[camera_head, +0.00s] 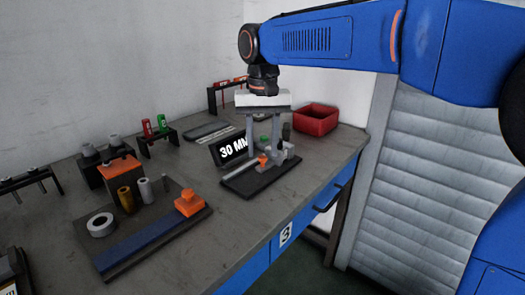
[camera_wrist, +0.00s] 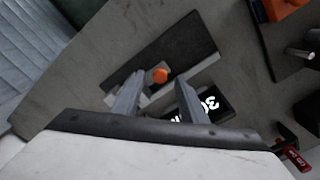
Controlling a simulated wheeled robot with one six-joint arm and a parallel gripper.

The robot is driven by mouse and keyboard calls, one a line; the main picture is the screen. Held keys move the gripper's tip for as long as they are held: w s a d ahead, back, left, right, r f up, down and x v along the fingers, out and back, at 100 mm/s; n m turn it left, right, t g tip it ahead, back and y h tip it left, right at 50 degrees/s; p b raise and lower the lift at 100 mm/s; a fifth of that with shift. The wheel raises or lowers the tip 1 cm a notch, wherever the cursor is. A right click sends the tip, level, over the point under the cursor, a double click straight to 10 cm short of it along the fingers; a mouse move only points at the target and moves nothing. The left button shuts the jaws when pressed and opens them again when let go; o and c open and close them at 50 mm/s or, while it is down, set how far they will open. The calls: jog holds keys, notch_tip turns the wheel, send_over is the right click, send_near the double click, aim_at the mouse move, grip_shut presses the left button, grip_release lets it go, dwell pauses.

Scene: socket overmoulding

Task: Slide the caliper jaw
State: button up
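The caliper stands on a dark base plate (camera_head: 265,184) on the table. Its grey jaw block (camera_head: 288,160) is at the right end, and a small orange knob (camera_head: 263,160) sits on the caliper. The knob also shows in the wrist view (camera_wrist: 160,75), with a pale bar running beside it. My gripper (camera_head: 263,152) points down over the caliper. In the wrist view my gripper (camera_wrist: 158,80) is open, with one finger on each side of the knob and gaps between. I cannot tell how far the fingertips are above the caliper.
A black "30 MM" sign (camera_head: 230,149) stands just behind the base plate. A red bin (camera_head: 316,120) is at the back right. A board with a blue strip (camera_head: 140,242) and an orange block (camera_head: 189,203) lies front left. Small racks line the wall side.

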jog(key=shift+f, duration=0.8)
grip_shut()
jog(key=shift+s+a, duration=1)
jog(key=shift+s, duration=0.3)
grip_release()
jog(key=shift+s+a, duration=0.1)
jog(key=shift+r, duration=0.15)
notch_tip(320, 180, up, 17)
